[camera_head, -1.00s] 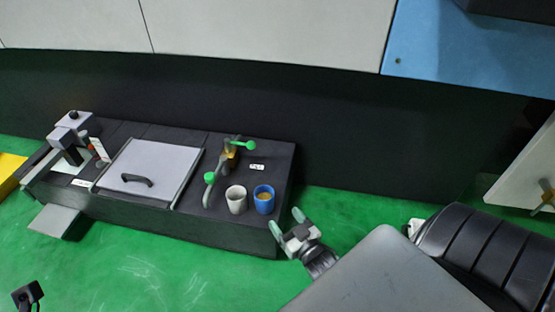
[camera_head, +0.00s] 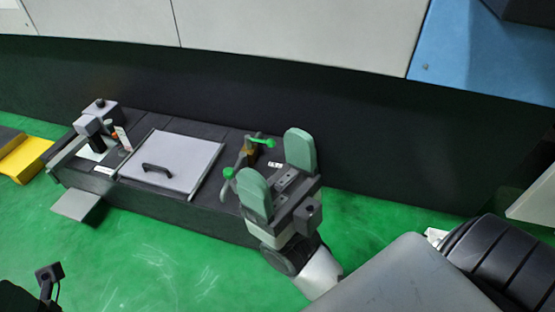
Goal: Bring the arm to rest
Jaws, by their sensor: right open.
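My right gripper (camera_head: 278,176) is large in the camera_head view, right of the middle. Its two green finger pads stand apart, with nothing between them. It is raised in front of the right end of the dark bench unit (camera_head: 205,212) and hides that end. The white and blue cups seen there earlier are hidden behind it. My left gripper does not show clearly; only a small dark part is at the lower left edge.
On the bench unit are a grey lid with a black handle (camera_head: 182,167), a grey device (camera_head: 92,125) at its left and a green-knobbed tap-like fixture (camera_head: 243,160). A yellow block (camera_head: 24,158) lies far left. The green floor (camera_head: 150,262) in front is clear.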

